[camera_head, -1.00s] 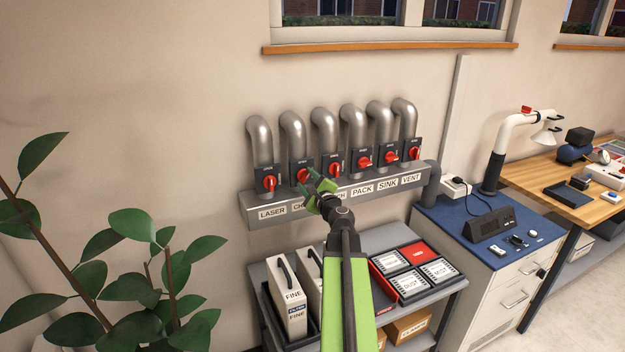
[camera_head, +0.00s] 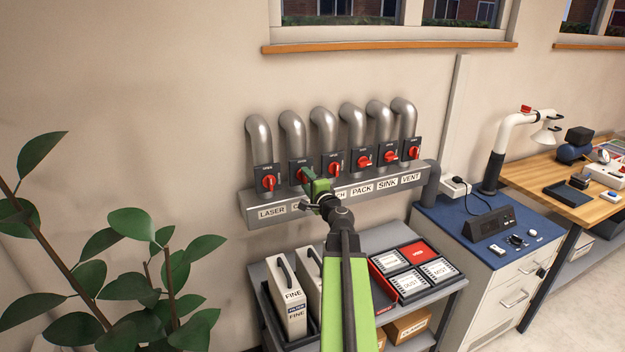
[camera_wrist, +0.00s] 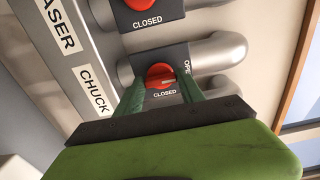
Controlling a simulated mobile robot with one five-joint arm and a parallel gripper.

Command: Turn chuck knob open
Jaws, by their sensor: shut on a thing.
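The chuck knob (camera_wrist: 160,76) is a red rotary knob on a dark plate marked OPEN and CLOSED, above the CHUCK label (camera_wrist: 97,90) in the wrist view. Its pale pointer mark lies toward the CLOSED word. In the head view the knob (camera_head: 301,174) is the second from the left and partly hidden by my gripper. My green gripper (camera_head: 308,183) reaches up to it, and its two fingers (camera_wrist: 160,88) stand on either side of the knob. The jaws are shut on the knob.
The red LASER knob (camera_head: 268,183) is on the left and another red knob (camera_head: 334,170) on the right, both close by. Grey pipes (camera_head: 291,135) rise above the plates. A labelled grey manifold (camera_head: 252,213) runs below. A shelf with FINE filter boxes (camera_head: 288,298) stands underneath.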

